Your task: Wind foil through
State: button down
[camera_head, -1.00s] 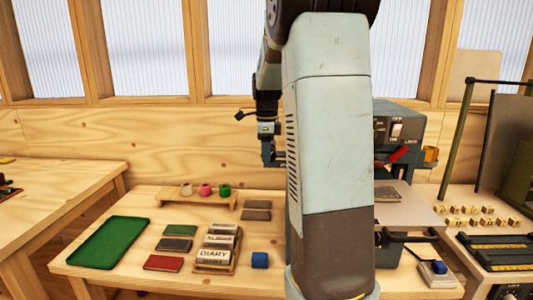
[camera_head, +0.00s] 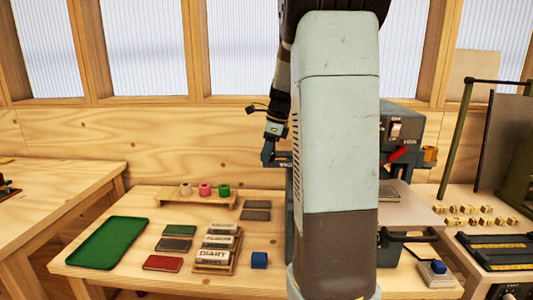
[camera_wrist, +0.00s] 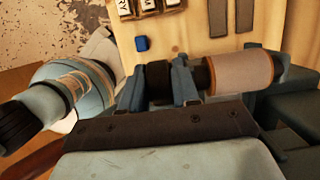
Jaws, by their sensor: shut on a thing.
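My gripper (camera_wrist: 158,85) has its two blue-grey fingers shut on a dark round knob (camera_wrist: 157,72) at the end of a spindle. A pale pinkish roll with copper-coloured edges (camera_wrist: 243,72) sits on the same line, to the right of the fingers. In the head view my gripper (camera_head: 268,153) is at the left side of the grey machine (camera_head: 400,123), which has a red lever (camera_head: 398,153). My arm hides the machine's middle, and the foil's path cannot be seen.
A small wooden rack (camera_head: 182,202) holds white, pink and green rolls at the back of the table. A green tray (camera_head: 108,243), several flat pads, a DIARY block (camera_head: 212,254) and a blue block (camera_head: 259,260) lie in front. Small brass-coloured blocks (camera_head: 470,215) stand on the right.

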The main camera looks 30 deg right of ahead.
jog(key=c, duration=0.9)
grip_release()
jog(key=v, duration=1.3)
jog(key=shift+d+r, duration=0.2)
jog(key=shift+r, duration=0.1)
